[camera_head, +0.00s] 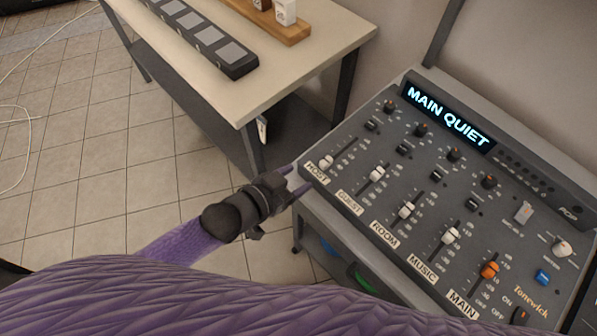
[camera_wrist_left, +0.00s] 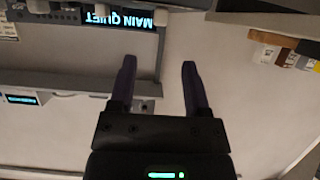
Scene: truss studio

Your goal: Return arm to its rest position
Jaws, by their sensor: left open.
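My left gripper (camera_head: 293,180) is at the left edge of the grey mixing console (camera_head: 395,150), near the fader labelled HOST. Its two purple fingers are apart and nothing shows between them. In the left wrist view the open fingers (camera_wrist_left: 158,85) point at a plain pale surface. The purple arm (camera_head: 175,240) reaches in from the lower left. The console's display (camera_head: 440,115) reads MAIN QUIET. The orange MAIN fader (camera_head: 489,270) sits low on its track, and the other faders have pale caps. My right gripper is not in view.
A pale table (camera_head: 300,60) with dark legs stands behind and left of the console. It bears a dark strip of grey pads (camera_head: 205,38) and a wooden block (camera_head: 275,25) with small items. The tiled floor (camera_head: 90,150) at left is mostly clear, with a thin white cable (camera_head: 25,130).

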